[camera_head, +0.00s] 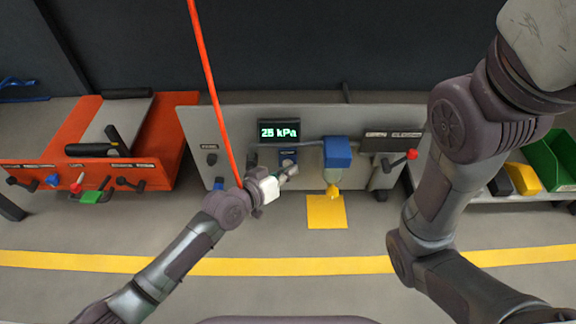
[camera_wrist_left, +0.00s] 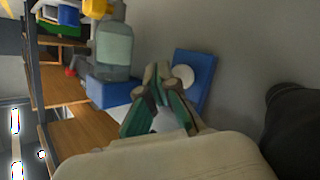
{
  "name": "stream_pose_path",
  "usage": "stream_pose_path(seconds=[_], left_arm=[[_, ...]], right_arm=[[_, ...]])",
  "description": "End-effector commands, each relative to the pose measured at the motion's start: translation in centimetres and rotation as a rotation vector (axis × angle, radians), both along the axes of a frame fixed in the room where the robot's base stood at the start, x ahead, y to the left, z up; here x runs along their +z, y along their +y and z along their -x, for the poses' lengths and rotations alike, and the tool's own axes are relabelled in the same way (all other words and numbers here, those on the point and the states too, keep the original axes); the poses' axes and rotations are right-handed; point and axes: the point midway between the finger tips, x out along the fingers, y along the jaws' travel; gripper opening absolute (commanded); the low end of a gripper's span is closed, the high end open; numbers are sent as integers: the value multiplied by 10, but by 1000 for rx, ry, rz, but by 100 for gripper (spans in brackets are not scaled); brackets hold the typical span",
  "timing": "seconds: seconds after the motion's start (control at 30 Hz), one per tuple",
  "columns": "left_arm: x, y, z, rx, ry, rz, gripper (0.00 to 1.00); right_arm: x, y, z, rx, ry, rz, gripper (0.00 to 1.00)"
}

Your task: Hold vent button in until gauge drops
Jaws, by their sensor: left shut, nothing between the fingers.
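The gauge (camera_head: 279,130) is a dark display with green-white characters that appear to read 25 kPa. Below it on the grey panel is a small blue plate (camera_head: 287,154), partly hidden by my left gripper (camera_head: 291,170). In the left wrist view, a blue square plate (camera_wrist_left: 204,65) carries a round white button (camera_wrist_left: 183,75), which seems to be the vent button. My left gripper (camera_wrist_left: 157,72) is shut and empty, its fingertips close beside the button. I cannot tell whether they touch or press it. My right gripper is out of view.
A blue box (camera_head: 337,151) with a yellow part below stands right of the button, and a red-knobbed lever (camera_head: 412,154) farther right. A red-orange cable (camera_head: 207,75) hangs across the panel. An orange bench (camera_head: 159,140) is at left.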

Motion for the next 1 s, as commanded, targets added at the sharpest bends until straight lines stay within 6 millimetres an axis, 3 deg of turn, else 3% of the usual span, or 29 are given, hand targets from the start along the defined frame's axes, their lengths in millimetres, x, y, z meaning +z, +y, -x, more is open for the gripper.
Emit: stream_pose_path(seconds=[0.03, 0.67, 1.0], left_arm=[[-5, 15, -8, 22, -5, -24, 0], [-6, 16, -6, 22, -3, -25, 0], [-12, 23, 11, 21, 4, -26, 0]], right_arm=[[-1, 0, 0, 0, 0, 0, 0], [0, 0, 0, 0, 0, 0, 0], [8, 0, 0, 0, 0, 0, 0]])
